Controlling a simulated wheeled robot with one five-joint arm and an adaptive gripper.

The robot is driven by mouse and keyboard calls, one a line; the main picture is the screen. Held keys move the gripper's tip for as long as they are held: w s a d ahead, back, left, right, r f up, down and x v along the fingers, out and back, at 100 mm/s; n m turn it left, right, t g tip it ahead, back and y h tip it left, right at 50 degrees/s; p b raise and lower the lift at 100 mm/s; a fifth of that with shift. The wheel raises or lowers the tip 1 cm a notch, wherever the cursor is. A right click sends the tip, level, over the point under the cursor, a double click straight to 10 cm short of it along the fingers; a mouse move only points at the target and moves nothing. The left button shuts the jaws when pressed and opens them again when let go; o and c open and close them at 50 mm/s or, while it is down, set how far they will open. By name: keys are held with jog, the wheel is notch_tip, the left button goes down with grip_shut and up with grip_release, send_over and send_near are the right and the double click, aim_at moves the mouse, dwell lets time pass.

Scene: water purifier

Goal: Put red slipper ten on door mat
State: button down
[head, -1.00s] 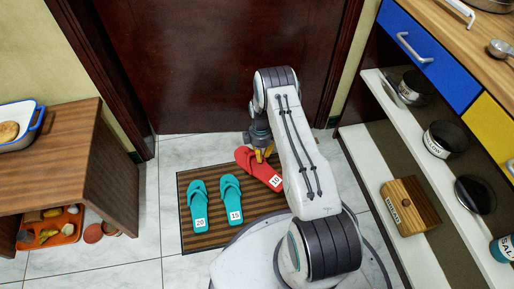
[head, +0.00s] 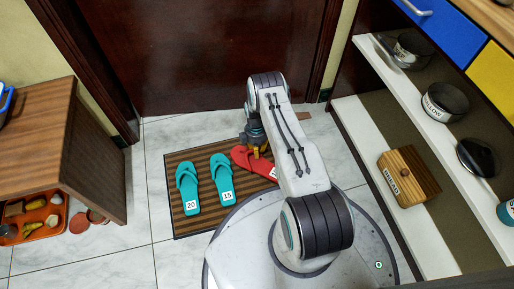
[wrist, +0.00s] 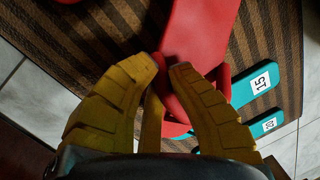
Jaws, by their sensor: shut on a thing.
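The red slipper (head: 263,168), with a white label I read as 10 in the earlier head view, lies along the right part of the striped brown door mat (head: 207,218). My arm covers part of it. My gripper (head: 257,152) is at the slipper's far-left end. In the wrist view its yellow fingers (wrist: 169,62) are closed on the red slipper (wrist: 205,35) near its strap. Whether the sole touches the mat (wrist: 272,25) is unclear. Teal slippers 20 (head: 188,188) and 15 (head: 223,178) lie side by side on the mat, left of the red one.
Another red piece (wrist: 62,40) shows at the wrist view's left; I cannot tell what it is. A dark door (head: 200,55) stands behind the mat. A wooden cabinet (head: 105,170) is at left, open shelves (head: 385,155) at right.

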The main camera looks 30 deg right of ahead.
jog(key=shift+f, duration=1.95)
jog(key=c, duration=1.3)
grip_release()
jog(key=shift+o, duration=0.2)
